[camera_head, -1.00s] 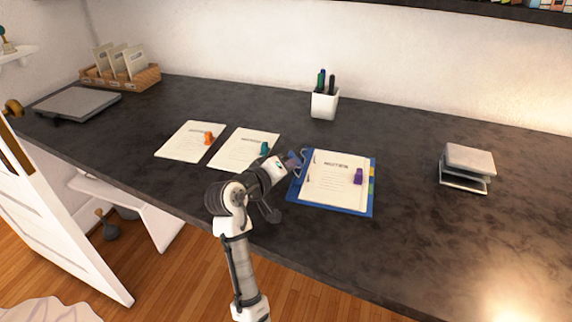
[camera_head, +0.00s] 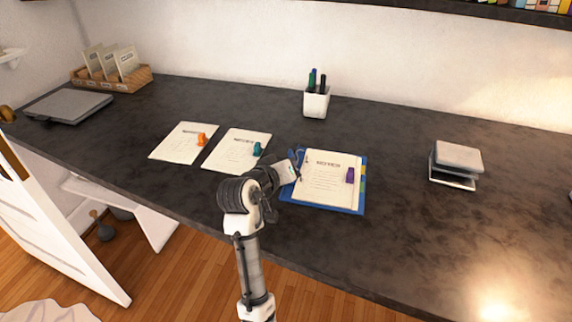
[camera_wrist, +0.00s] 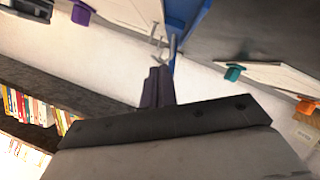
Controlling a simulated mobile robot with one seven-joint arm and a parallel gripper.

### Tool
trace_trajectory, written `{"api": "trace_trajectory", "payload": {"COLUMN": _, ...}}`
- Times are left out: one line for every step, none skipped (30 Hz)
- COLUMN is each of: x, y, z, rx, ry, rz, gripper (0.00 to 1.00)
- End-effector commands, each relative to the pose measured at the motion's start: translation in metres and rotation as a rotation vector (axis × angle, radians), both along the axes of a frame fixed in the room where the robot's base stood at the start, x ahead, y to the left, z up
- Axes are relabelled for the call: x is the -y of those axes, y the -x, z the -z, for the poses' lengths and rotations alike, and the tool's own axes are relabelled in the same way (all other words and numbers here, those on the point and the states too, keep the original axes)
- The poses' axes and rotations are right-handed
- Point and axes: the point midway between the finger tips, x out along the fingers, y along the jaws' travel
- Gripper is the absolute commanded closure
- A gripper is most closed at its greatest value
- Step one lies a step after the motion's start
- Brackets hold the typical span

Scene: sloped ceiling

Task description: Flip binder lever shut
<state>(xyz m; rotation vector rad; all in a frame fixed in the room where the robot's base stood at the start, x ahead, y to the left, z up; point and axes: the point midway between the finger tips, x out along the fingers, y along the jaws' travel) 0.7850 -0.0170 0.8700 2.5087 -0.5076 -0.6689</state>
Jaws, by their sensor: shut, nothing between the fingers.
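The blue binder (camera_head: 322,208) lies open on the dark desk with a white notes page (camera_head: 330,180) and a purple clip (camera_head: 350,175) on it. Its left edge, with the metal rings, is partly hidden by my arm. My gripper (camera_head: 295,162) is at this left edge, near the upper corner. In the wrist view my gripper (camera_wrist: 157,88) has its dark fingers together and empty. Thin metal parts (camera_wrist: 160,45), which look like the lever and rings, show just beyond the fingertips beside the blue cover (camera_wrist: 184,22). I cannot tell whether they touch or how the lever stands.
Two note sheets with an orange clip (camera_head: 201,139) and a teal clip (camera_head: 257,149) lie left of the binder. A white pen cup (camera_head: 316,103) stands behind, and a stacked block (camera_head: 457,157) stands right. The desk's front right is clear.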

Motion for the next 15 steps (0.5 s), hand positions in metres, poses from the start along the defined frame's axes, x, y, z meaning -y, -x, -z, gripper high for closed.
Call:
{"api": "trace_trajectory", "payload": {"x": 0.0015, "y": 0.0005, "z": -0.0007, "rx": 0.004, "ry": -0.014, "rz": 0.002, "gripper": 1.00}}
{"api": "trace_trajectory", "payload": {"x": 0.0021, "y": 0.0005, "z": -0.0007, "rx": 0.006, "ry": -0.022, "rz": 0.002, "gripper": 1.00}}
{"api": "trace_trajectory", "payload": {"x": 0.0026, "y": 0.0007, "z": -0.0007, "rx": 0.009, "ry": -0.032, "rz": 0.002, "gripper": 1.00}}
{"api": "trace_trajectory", "payload": {"x": 0.0029, "y": 0.0008, "z": -0.0006, "rx": 0.011, "ry": -0.040, "rz": 0.001, "gripper": 1.00}}
{"api": "trace_trajectory", "payload": {"x": 0.0033, "y": 0.0008, "z": -0.0007, "rx": 0.012, "ry": -0.048, "rz": 0.001, "gripper": 1.00}}
{"api": "trace_trajectory", "payload": {"x": 0.0039, "y": 0.0010, "z": -0.0007, "rx": 0.016, "ry": -0.059, "rz": 0.002, "gripper": 1.00}}
{"api": "trace_trajectory", "payload": {"x": 0.0035, "y": 0.0009, "z": -0.0002, "rx": 0.016, "ry": -0.060, "rz": 0.001, "gripper": 1.00}}
{"api": "trace_trajectory", "payload": {"x": 0.0033, "y": 0.0009, "z": 0.0000, "rx": 0.016, "ry": -0.058, "rz": 0.001, "gripper": 1.00}}
{"api": "trace_trajectory", "payload": {"x": 0.0033, "y": 0.0009, "z": -0.0001, "rx": 0.016, "ry": -0.058, "rz": 0.001, "gripper": 1.00}}
{"api": "trace_trajectory", "payload": {"x": 0.0033, "y": 0.0008, "z": -0.0001, "rx": 0.016, "ry": -0.057, "rz": 0.000, "gripper": 1.00}}
{"api": "trace_trajectory", "payload": {"x": 0.0032, "y": 0.0008, "z": -0.0001, "rx": 0.016, "ry": -0.057, "rz": 0.000, "gripper": 1.00}}
{"api": "trace_trajectory", "payload": {"x": 0.0032, "y": 0.0008, "z": -0.0003, "rx": 0.016, "ry": -0.057, "rz": 0.000, "gripper": 1.00}}
{"api": "trace_trajectory", "payload": {"x": 0.0031, "y": 0.0008, "z": -0.0005, "rx": 0.016, "ry": -0.057, "rz": 0.000, "gripper": 1.00}}
{"api": "trace_trajectory", "payload": {"x": 0.0031, "y": 0.0007, "z": -0.0009, "rx": 0.016, "ry": -0.057, "rz": 0.000, "gripper": 1.00}}
{"api": "trace_trajectory", "payload": {"x": 0.0031, "y": 0.0008, "z": -0.0019, "rx": 0.016, "ry": -0.057, "rz": 0.000, "gripper": 1.00}}
